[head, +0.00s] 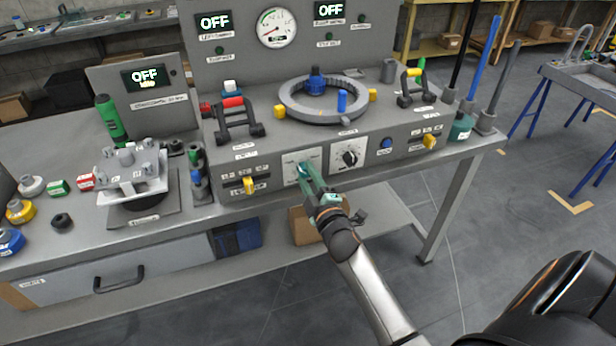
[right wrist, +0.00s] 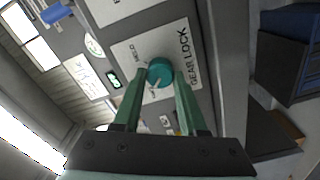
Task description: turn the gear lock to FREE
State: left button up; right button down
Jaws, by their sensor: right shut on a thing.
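The gear lock is a round teal knob (right wrist: 160,72) on a white plate (right wrist: 125,50) lettered GEAR LOCK, with a HELD mark; the other mark is too small to read surely. A pale pointer line shows on the knob's face. In the head view the plate (head: 289,170) is on the front panel, left of a black dial. My right gripper (head: 306,172) reaches the panel there and hides most of the knob. In the right wrist view its green fingers (right wrist: 160,80) are shut on the knob, one on each side. My left gripper is not in view.
The black dial (head: 349,156) is close to the right of my right gripper. Yellow-handled switches sit on the panel at left (head: 249,185) and right (head: 429,141). A grey ring (head: 290,104) and a red-handled clamp (head: 234,120) stand above. The floor in front is open.

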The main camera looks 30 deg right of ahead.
jog(key=shift+r, duration=0.15)
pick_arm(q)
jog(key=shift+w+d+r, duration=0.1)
pick_arm(e)
jog(key=shift+c, duration=2.2)
grip_release()
jog(key=shift+f, duration=0.2)
